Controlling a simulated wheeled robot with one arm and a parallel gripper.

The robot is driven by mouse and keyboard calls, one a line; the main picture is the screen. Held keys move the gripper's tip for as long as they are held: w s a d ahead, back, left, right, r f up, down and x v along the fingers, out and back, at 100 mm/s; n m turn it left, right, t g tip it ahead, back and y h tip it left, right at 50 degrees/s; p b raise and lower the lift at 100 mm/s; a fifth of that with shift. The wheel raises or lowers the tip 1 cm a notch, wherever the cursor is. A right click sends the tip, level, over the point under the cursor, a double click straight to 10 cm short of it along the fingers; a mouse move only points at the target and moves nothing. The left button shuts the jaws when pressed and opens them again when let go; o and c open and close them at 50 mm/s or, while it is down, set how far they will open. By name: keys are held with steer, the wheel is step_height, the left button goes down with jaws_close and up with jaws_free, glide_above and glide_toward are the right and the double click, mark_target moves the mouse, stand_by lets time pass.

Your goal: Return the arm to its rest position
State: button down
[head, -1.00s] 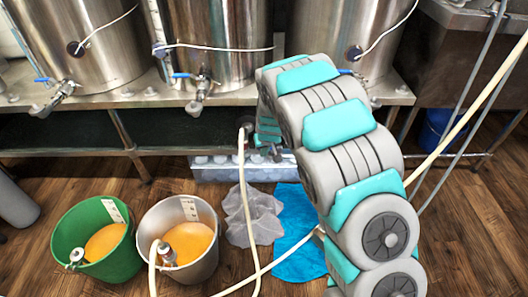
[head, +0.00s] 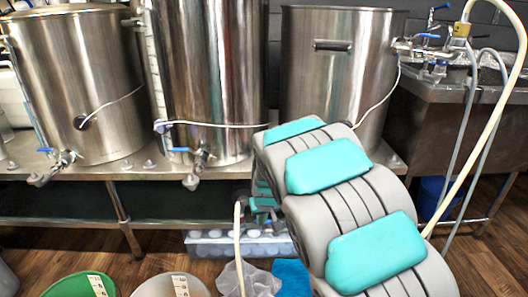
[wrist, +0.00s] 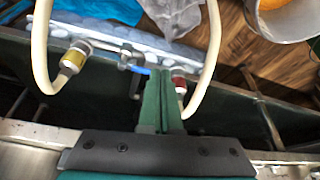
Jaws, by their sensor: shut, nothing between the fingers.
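My gripper (wrist: 162,78) shows in the wrist view as two green fingers side by side, closed together and empty. They lie over a hose fitting assembly with a blue valve handle (wrist: 140,71); whether they touch it I cannot tell. In the head view my arm (head: 345,205) reaches from the lower right toward the steel bench, bent, with its far end mostly hidden behind its own grey and teal links.
Steel vessels (head: 210,80) stand on a bench (head: 90,170). A pale hose (head: 490,105) hangs at right by the sink counter (head: 460,90).

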steer(key=s+d+r+m+g, duration=0.1)
steer(key=s+d+r, duration=0.2)
steer(key=s+d, duration=0.35)
steer(key=s+d+r+m+g, duration=0.1)
steer(key=s+d+r, duration=0.25)
steer(key=s, duration=0.55)
steer(key=s+d+r+g, duration=0.1)
steer(key=s+d+g, duration=0.1)
steer(key=s, duration=1.1)
steer(key=s+d+r+m+g+h, duration=0.1)
steer(key=s+d, duration=0.3)
steer(key=s, duration=1)
steer(key=shift+d+r+g, duration=0.2)
steer(key=shift+r+g, duration=0.3)
steer(key=shift+r, duration=0.2)
